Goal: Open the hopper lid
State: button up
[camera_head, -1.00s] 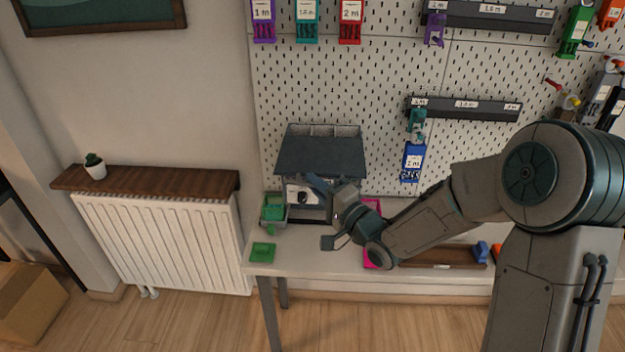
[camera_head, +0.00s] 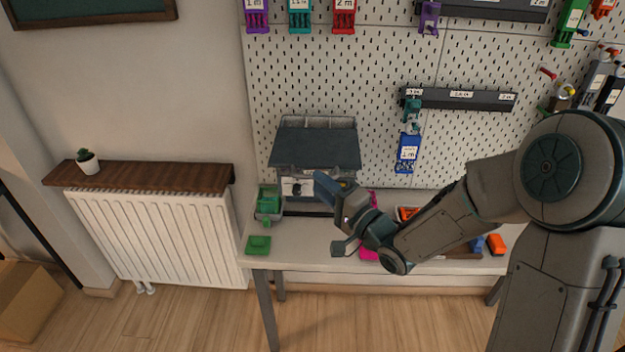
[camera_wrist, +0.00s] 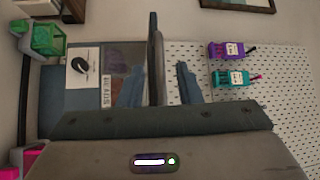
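The bead hopper is a dark grey machine (camera_head: 304,190) on the left part of the table, with a white front panel and a knob. Its sloping lid (camera_head: 315,150) is down. My gripper (camera_head: 334,186) is in front of the machine's right side, below the lid's front edge in the picture. In the wrist view, turned sideways, the lid's dark edge (camera_wrist: 156,60) shows between the two fingers of my gripper (camera_wrist: 160,88). The fingers are apart, with a gap on each side of the edge. Whether they reach past it is unclear. A "BEADS" label (camera_wrist: 106,90) shows beside them.
A green bin (camera_head: 268,203) stands left of the machine and a green block (camera_head: 258,245) lies at the table's front left corner. Pink and orange items lie near my forearm. A pegboard (camera_head: 380,60) rises behind. A radiator (camera_head: 150,235) is at left.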

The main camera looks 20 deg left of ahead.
jog(key=b+v, duration=0.1)
jog(key=v, duration=0.8)
jog(key=shift+s+d+b, duration=0.2)
jog(key=shift+d+b, duration=0.1)
jog(key=shift+b, duration=0.05)
jog(key=shift+f, duration=0.1)
jog(key=w+d+f+n+h, duration=0.1)
jog(key=d+f+h, duration=0.1)
jog(key=d+h, duration=0.6)
jog(key=w+d+f+n+h, duration=0.1)
jog(key=w+d+f+h, duration=0.1)
jog(key=d+h, duration=0.6)
jog(key=s+d+r+n+g, duration=0.1)
jog(key=s+d+g, duration=0.1)
jog(key=s, duration=0.7)
jog(key=s+d+r+n+g, duration=0.1)
jog(key=s+d+g, duration=0.2)
jog(key=s, duration=0.6)
jog(key=shift+n+g+h, duration=0.3)
jog(key=shift+g, duration=0.8)
